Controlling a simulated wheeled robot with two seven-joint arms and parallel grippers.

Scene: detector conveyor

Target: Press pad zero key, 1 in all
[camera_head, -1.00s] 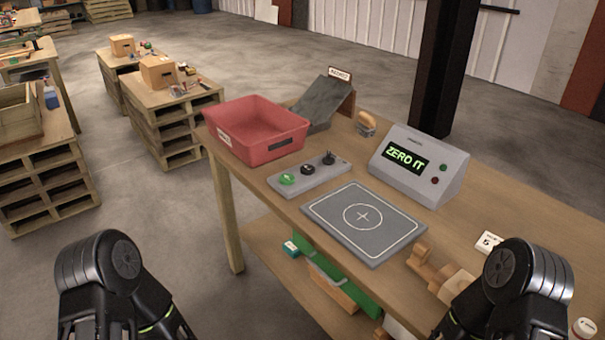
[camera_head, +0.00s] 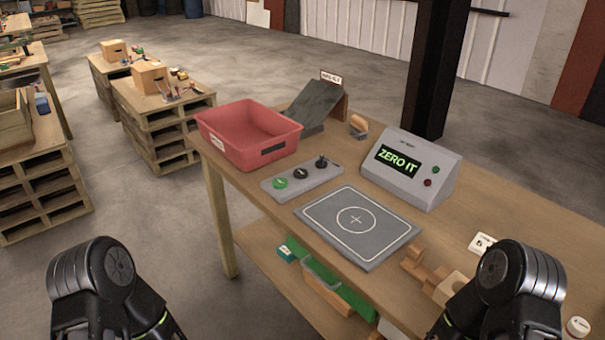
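A grey strip (camera_head: 292,188) on the workbench carries a green round key (camera_head: 280,183) at its left end, a black round key (camera_head: 301,174) in the middle and a taller black control (camera_head: 321,163) at the right. Their markings are too small to read. A dark grey pad (camera_head: 330,214) with a white outline, circle and cross lies bare just in front of the strip. A grey console (camera_head: 437,175) behind the pad shows "ZERO IT" on its green-lit screen (camera_head: 397,160). My two black arms show at the bottom corners, well short of the strip; neither gripper shows.
A red bin (camera_head: 225,150) stands left of the strip, with a dark sloped chute (camera_head: 306,106) behind it. Wooden blocks (camera_head: 425,270) and a white card (camera_head: 482,243) lie right of the pad. A dark post (camera_head: 436,70) rises behind the bench.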

